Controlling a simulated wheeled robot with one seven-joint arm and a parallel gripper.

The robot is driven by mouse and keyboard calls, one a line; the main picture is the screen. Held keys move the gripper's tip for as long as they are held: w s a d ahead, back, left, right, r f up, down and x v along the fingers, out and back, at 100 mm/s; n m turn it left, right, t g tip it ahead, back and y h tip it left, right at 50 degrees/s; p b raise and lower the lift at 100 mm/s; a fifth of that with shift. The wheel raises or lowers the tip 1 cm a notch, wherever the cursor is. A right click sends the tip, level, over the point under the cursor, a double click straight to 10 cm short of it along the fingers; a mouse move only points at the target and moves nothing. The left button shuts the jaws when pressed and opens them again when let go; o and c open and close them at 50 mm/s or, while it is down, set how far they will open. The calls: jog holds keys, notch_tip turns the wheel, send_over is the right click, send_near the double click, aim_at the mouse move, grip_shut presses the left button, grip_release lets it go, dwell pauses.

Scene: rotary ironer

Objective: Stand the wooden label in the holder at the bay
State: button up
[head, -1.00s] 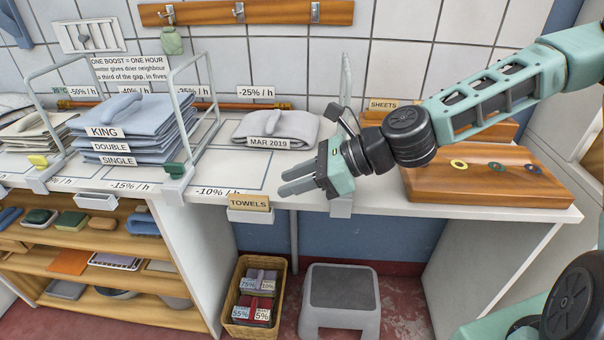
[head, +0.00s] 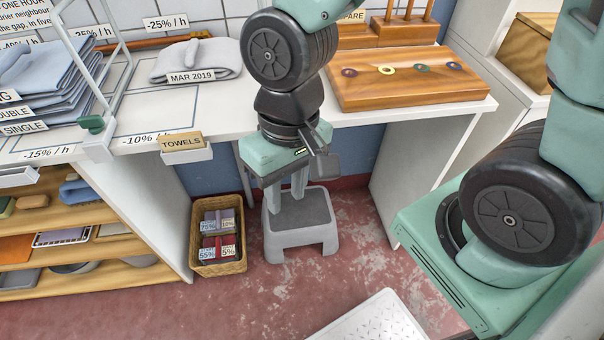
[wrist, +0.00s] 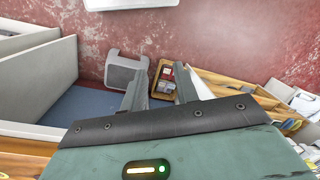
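The wooden label reading TOWELS (head: 181,141) stands upright in the white holder (head: 188,156) on the counter's front edge, by the -10% / h bay. My gripper (head: 287,205) is to the right of the label and lower, pointing down in front of the counter, over the grey stool. Its fingers are apart with nothing between them. The wrist view also shows the open fingers (wrist: 160,92). The label cannot be made out in the wrist view.
A wicker basket (head: 218,262) with tagged bundles and a grey stool (head: 300,240) stand on the floor below. A folded cloth marked MAR 2019 (head: 195,60) lies on the counter. A wooden board with coloured rings (head: 408,82) is at right. The red floor in front is mostly clear.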

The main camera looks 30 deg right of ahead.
jog(key=s+r+n, duration=0.2)
jog(key=r+n, duration=0.1)
jog(key=s+d+r+n+t, duration=0.1)
jog(key=r+n, duration=0.1)
jog(key=shift+h, duration=0.4)
